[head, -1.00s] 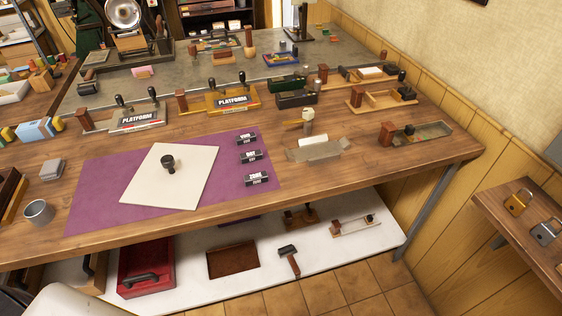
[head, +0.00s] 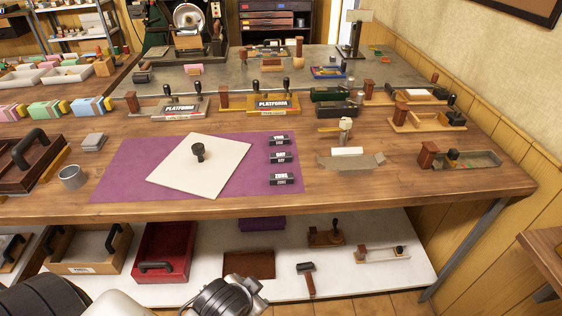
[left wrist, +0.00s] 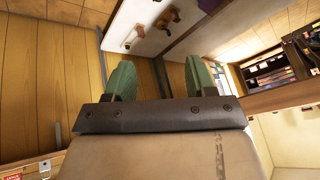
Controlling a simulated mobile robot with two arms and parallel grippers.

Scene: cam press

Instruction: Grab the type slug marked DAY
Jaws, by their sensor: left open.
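Three small black type slugs lie in a column on the right part of the purple mat (head: 118,167) in the head view. The middle one (head: 281,158) appears to be marked DAY; its lettering is small. The slug nearest the front (head: 282,180) reads ZONE, and the lettering of the far slug (head: 279,141) is too small to read surely. My left gripper (left wrist: 159,78) shows in the left wrist view with two green fingers apart and nothing between them. It is away from the slugs, which that view does not show. My right gripper is not in view.
A cream sheet (head: 222,172) with a black-handled stamp (head: 198,151) lies left of the slugs. A grey cup (head: 71,178) stands at the left. Two PLATFORM holders (head: 180,109) stand behind the mat. A white block (head: 347,151) lies right of the slugs. A shelf (head: 395,278) runs below the bench.

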